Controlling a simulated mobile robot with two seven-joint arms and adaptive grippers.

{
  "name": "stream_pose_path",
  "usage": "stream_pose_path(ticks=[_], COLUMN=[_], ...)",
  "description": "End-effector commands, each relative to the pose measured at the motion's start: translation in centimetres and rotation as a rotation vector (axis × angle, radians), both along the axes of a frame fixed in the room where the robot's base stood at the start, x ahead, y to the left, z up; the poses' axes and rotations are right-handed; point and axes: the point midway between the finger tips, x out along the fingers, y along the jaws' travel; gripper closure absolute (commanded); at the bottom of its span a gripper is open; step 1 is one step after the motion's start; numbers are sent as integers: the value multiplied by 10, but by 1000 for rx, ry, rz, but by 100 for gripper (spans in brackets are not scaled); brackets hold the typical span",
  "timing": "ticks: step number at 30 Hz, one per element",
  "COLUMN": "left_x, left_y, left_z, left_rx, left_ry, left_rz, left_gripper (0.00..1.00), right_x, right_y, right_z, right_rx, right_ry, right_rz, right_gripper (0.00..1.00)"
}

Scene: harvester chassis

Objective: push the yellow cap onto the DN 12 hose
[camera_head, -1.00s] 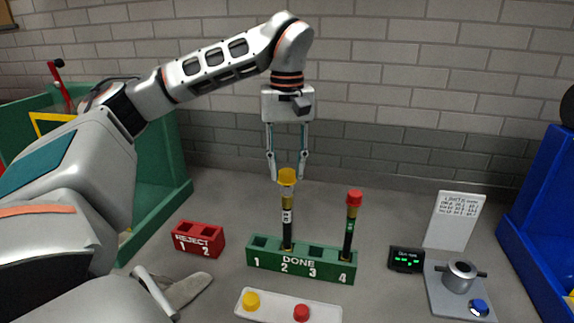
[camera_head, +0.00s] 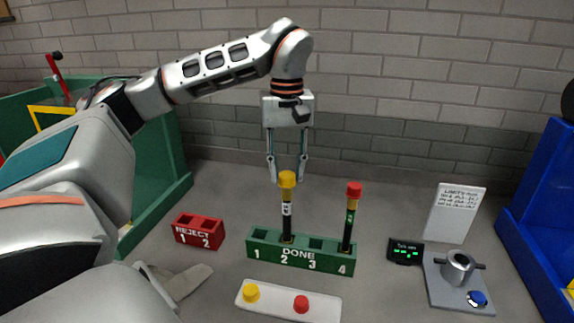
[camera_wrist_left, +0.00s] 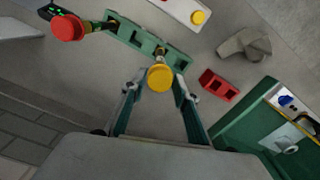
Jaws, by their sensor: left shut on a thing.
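The yellow cap (camera_head: 287,179) is at the top of the dark hose (camera_head: 287,222) that stands upright in slot 2 of the green DONE rack (camera_head: 262,262). It also shows in the left wrist view (camera_wrist_left: 160,78). My left gripper (camera_head: 287,183) points down from above, its fingers shut on the yellow cap. A brass-coloured end shows just under the cap; how far the cap covers it is hard to tell. The hose label is too small to read.
A hose with a red cap (camera_head: 353,190) stands in slot 4. A white tray (camera_head: 272,303) in front holds a yellow and a red cap. A metal fixture (camera_head: 458,269) stands right.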

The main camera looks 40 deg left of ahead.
Motion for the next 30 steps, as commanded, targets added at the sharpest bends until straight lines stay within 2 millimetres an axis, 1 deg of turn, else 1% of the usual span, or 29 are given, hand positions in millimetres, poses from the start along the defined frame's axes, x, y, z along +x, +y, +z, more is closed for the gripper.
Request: stream_pose_path(ticks=[7,9,10,20,23,26,30], left_x=[0,0,0,0,0,1,1], left_y=[0,0,0,0,0,-1,0], left_z=[-2,-2,-2,-1,3,14,38], left_rx=[0,0,0,0,0,1,0], left_ry=[0,0,0,0,-1,-4,-6], left_rz=[0,0,0,0,0,-1,0], left_gripper=[77,57,51,51,51,51,51], right_x=[0,0,0,-1,-1,-1,-1], right_y=[1,1,1,5,4,4,3], right_z=[0,0,0,-1,-1,-1,0], right_rx=[2,3,4,10,9,9,8], right_ry=[-1,0,0,3,4,3,2], right_rz=[-1,-2,-3,-6,-5,-5,-5], right_gripper=[60,60,60,60,60,60,60])
